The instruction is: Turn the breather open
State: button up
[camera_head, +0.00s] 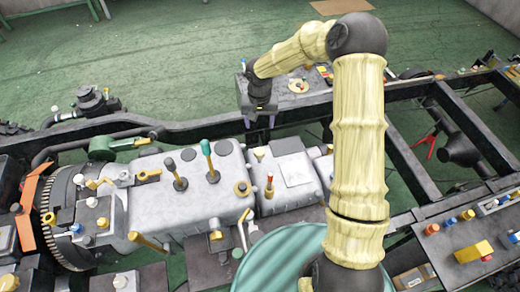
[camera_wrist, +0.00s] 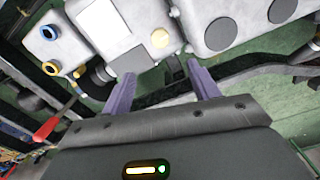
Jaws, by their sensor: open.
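My gripper (camera_head: 259,122) hangs pointing down at the far edge of the grey gearbox housing (camera_head: 150,190). Its two purple fingers are apart, with nothing between them; in the wrist view the gripper (camera_wrist: 160,72) shows the same.
Levers with a teal knob (camera_head: 206,147) and a dark knob (camera_head: 170,164) rise from the housing, left of my gripper. An orange-tipped lever (camera_head: 269,182) stands nearer. Dark chassis rails (camera_head: 415,100) run behind and right. A tray with a yellow block (camera_head: 470,251) is at right.

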aim_at(259, 152)
notch_tip(259, 152, down, 17)
jog(key=p, duration=0.5)
jog(key=shift+r, duration=0.15)
jog(key=c, duration=1)
